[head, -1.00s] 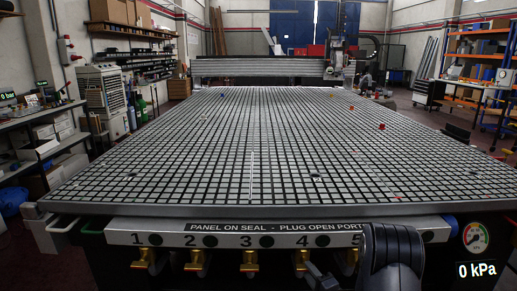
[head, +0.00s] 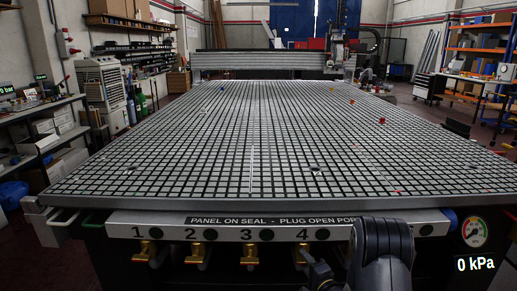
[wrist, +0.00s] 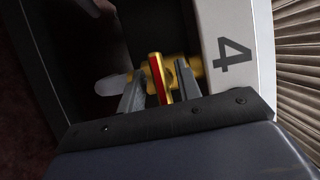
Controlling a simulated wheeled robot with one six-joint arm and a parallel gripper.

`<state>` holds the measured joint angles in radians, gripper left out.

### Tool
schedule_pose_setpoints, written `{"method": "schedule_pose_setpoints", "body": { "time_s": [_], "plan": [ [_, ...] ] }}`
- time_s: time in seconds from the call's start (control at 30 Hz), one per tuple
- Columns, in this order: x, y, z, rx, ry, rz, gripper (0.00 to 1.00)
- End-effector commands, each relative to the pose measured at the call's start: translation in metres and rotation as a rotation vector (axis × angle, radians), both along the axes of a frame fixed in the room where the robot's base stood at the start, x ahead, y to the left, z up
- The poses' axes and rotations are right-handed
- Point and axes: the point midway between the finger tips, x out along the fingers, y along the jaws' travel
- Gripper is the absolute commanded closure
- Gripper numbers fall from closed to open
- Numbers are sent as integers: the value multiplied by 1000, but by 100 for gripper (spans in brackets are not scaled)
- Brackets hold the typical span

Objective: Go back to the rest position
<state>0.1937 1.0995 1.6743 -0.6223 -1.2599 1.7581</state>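My gripper (wrist: 158,91) is open in the wrist view, one finger on each side of the red-striped brass valve handle (wrist: 157,79) under the panel's number 4. Gaps show between the handle and both fingers. In the head view my gripper (head: 319,274) is low at the front, just right of the number 4 brass valve (head: 301,257). My dark arm covers the number 5 label and its valve. The fingertips are too small to read in the head view.
The black grid table (head: 250,145) fills the middle, with small coloured plugs such as a red one (head: 382,121). The numbered front panel (head: 180,232) carries several brass valves. A gantry (head: 270,64) stands at the back. A gauge (head: 473,232) at right reads 0 kPa.

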Motion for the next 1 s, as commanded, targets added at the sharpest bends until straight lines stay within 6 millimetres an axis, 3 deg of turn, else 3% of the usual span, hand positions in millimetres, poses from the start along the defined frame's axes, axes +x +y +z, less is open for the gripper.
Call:
{"method": "schedule_pose_setpoints", "body": {
  "time_s": [0.03, 0.6, 1.0],
  "plan": [
    [-2, -2, 6, -44, 4, -2, 67],
    [-2, -1, 5, -503, 4, -1, 67],
    [-2, -2, 3, -594, 2, -3, 67]
  ]
}}
